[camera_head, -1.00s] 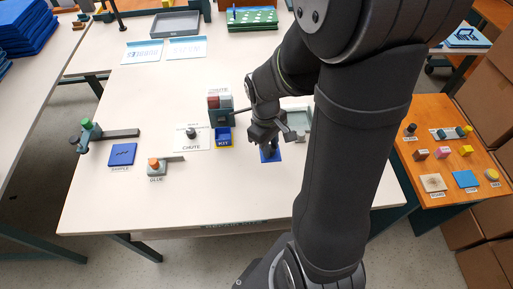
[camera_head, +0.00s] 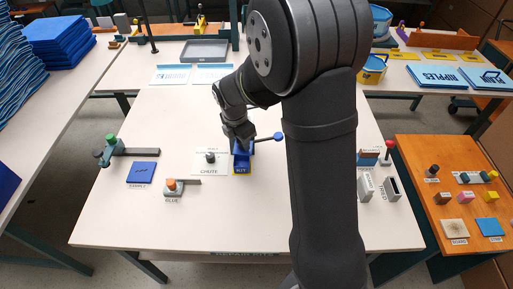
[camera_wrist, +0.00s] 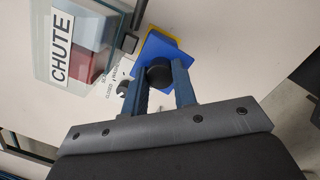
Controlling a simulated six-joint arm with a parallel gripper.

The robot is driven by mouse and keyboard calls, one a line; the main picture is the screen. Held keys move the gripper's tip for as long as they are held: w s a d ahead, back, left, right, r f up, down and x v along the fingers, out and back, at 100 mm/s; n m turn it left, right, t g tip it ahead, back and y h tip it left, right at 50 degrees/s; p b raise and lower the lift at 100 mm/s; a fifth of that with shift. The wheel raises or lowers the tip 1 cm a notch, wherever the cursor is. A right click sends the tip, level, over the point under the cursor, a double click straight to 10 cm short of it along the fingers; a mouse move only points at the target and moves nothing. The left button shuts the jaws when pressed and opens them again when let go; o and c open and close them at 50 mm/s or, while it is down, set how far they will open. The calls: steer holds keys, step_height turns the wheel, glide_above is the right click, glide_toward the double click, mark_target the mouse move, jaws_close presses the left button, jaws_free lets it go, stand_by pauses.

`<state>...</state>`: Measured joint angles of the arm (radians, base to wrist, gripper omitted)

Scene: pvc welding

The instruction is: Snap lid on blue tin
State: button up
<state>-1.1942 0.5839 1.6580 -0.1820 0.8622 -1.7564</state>
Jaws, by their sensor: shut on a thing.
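The blue tin (camera_head: 242,163), with a yellow base and a "KIT" label, stands on the white table in the head view. A strip of yellow (camera_wrist: 166,33) shows past the lid in the wrist view. The blue square lid (camera_wrist: 150,49) has a round black knob (camera_wrist: 159,73). My gripper (camera_wrist: 160,82) is shut on this knob, one finger on each side. In the head view my gripper (camera_head: 242,146) is right at the tin's far part. I cannot tell whether the lid touches the tin or is seated.
A lever with a blue ball end (camera_head: 278,136) sticks out right of the gripper. A clear-walled chute box (camera_wrist: 88,42) is close by in the wrist view. The table front is mostly free.

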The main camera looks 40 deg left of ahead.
mark_target(239, 148)
steer(key=shift+s+a+f+n, duration=0.1)
steer(key=shift+s+a+n, duration=0.05)
steer(key=shift+a+n, duration=0.3)
steer(key=shift+f, duration=3.15)
steer(key=shift+f, duration=0.15)
steer(key=o, duration=1.5)
steer(key=shift+r, duration=3.55)
